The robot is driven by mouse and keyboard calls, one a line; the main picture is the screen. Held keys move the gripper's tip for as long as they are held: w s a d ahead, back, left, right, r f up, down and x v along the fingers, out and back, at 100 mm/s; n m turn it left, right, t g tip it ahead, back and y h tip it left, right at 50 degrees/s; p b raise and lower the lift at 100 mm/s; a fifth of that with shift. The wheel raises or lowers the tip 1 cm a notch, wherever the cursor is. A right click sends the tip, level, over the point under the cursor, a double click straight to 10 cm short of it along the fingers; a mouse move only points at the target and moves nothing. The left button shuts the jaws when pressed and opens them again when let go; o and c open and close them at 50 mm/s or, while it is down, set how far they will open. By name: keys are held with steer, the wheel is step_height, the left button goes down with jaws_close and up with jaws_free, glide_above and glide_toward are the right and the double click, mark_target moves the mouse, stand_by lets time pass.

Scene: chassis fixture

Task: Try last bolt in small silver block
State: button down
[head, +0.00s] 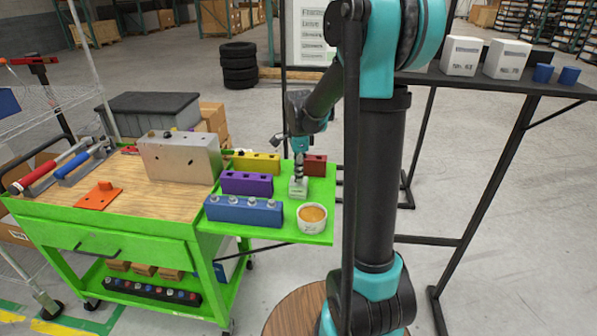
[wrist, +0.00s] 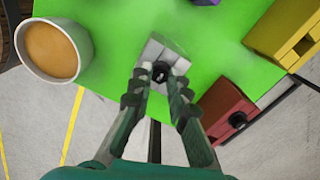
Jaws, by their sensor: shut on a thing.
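The small silver block (head: 298,187) sits on the green side shelf of the cart, to the right of the purple block. In the wrist view the block (wrist: 163,50) lies straight ahead of the fingertips. My gripper (wrist: 159,80) points down at it and is shut on a dark bolt (wrist: 160,72) at the block's near end. In the head view my gripper (head: 299,172) is directly above the block. The fingers hide part of the block, and I cannot tell how deep the bolt sits.
A purple block (head: 246,183), a blue block (head: 243,211) with several silver bolts, a yellow block (head: 255,163) and a red block (head: 315,165) stand close around. A white cup (head: 312,226) of brown liquid stands at the front. A large silver box (head: 180,160) is on the wooden top.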

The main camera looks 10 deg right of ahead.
steer(key=c, duration=1.4)
jaws_free()
steer(key=shift+r, duration=3)
